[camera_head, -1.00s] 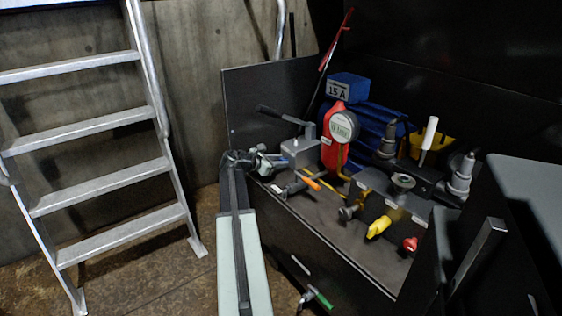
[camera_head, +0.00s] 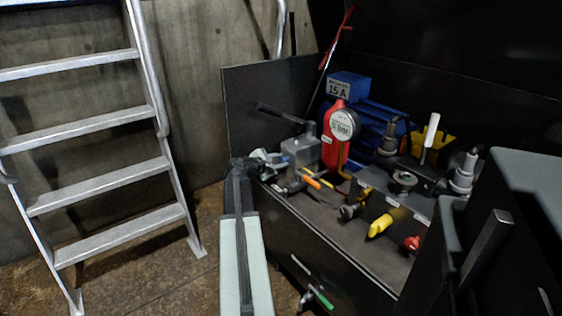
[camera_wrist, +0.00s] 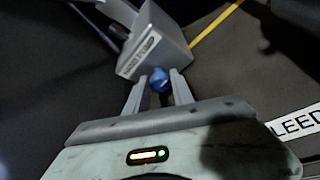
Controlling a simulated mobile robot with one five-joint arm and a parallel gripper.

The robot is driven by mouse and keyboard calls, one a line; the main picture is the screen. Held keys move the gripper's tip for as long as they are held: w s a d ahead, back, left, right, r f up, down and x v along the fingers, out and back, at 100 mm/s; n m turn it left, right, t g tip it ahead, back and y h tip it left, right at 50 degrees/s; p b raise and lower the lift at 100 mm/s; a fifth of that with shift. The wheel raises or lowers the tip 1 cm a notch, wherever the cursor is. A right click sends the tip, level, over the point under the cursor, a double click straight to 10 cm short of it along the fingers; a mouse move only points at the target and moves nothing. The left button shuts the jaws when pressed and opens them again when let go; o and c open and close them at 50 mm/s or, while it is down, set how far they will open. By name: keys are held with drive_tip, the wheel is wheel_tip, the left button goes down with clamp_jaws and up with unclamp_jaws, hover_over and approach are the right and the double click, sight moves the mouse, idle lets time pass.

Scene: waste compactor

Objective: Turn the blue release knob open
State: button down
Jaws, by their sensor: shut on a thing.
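The blue release knob (camera_wrist: 159,80) sits at the lower edge of a grey block (camera_wrist: 155,45) in the wrist view. My gripper (camera_wrist: 159,88) has one finger on each side of the knob and is shut on it. In the head view my gripper (camera_head: 274,160) is at the left end of the bench, against the grey block (camera_head: 301,154). The knob is small and mostly hidden by the fingers there.
An orange-tipped lever (camera_head: 312,183), a yellow handle (camera_head: 379,226) and a red knob (camera_head: 411,243) stand right of my gripper. A red gauge unit (camera_head: 332,140) is behind. A ladder (camera_head: 110,185) stands at the left.

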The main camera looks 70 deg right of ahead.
drive_tip(key=shift+s, duration=0.25)
drive_tip(key=c, duration=1.1)
unclamp_jaws()
drive_tip(key=shift+w, duration=0.1)
drive_tip(key=p+v, duration=0.2)
drive_tip(key=v, duration=0.5)
drive_tip(key=shift+w+a+r, duration=0.1)
drive_tip(key=shift+a+r, duration=0.05)
drive_tip(key=shift+a, duration=0.1)
drive_tip(key=shift+w+a, duration=0.1)
drive_tip(key=shift+a, duration=0.05)
